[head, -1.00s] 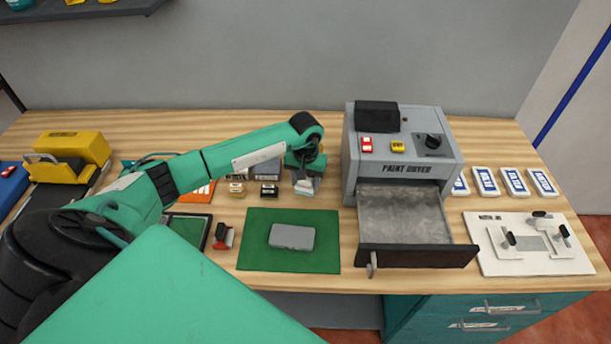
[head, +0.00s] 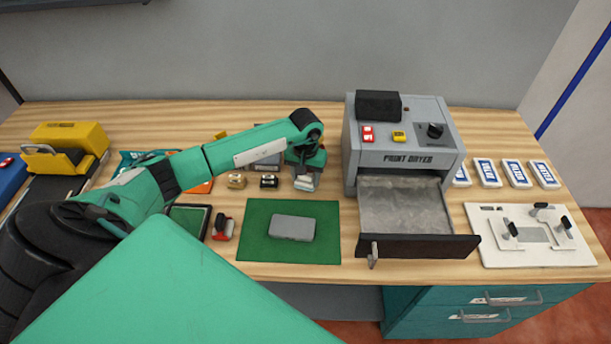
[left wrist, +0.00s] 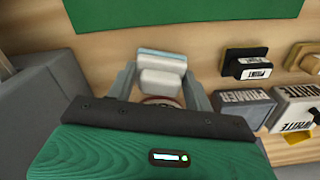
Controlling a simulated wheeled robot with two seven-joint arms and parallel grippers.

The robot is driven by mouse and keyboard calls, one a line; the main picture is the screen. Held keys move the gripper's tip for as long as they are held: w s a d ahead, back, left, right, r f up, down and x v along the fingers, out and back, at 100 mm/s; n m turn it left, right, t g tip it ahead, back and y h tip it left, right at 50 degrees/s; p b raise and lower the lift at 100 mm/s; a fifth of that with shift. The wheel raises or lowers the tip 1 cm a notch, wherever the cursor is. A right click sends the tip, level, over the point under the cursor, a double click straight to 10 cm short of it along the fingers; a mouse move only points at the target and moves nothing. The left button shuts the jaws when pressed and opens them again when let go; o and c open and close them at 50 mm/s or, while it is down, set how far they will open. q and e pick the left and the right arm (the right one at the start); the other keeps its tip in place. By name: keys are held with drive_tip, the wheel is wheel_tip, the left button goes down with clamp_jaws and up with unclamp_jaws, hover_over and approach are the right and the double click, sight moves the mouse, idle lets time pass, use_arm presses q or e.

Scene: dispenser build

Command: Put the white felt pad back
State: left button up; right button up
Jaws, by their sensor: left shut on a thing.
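The white felt pad (left wrist: 161,78) is a small pale block between the fingers of my left gripper (left wrist: 160,92) in the left wrist view. In the head view my left gripper (head: 306,178) is shut on it behind the green mat (head: 255,225), left of the paint dryer (head: 408,170). The pad's pale underside shows below the fingers in the head view. I cannot tell whether it touches the table. A black pad block (head: 269,181) and a tan one (head: 237,181) stand left of it, in line with it. My right gripper is not in view.
A grey block (head: 291,228) lies on the mat. The dryer's drawer (head: 418,246) is open and empty. A white fixture board (head: 495,252) and several labelled packs (head: 517,173) lie right of it. Primer and white containers (left wrist: 292,108) sit near my gripper.

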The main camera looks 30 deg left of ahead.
use_arm(q)
drive_tip(key=shift+f+b, duration=0.4)
drive_tip(key=shift+b, duration=0.05)
drive_tip(key=o, duration=1.5)
drive_tip(key=shift+r, duration=0.1)
drive_tip(key=shift+r+p, duration=1.6)
drive_tip(key=shift+r, duration=2.35)
drive_tip(key=shift+s+f, duration=0.1)
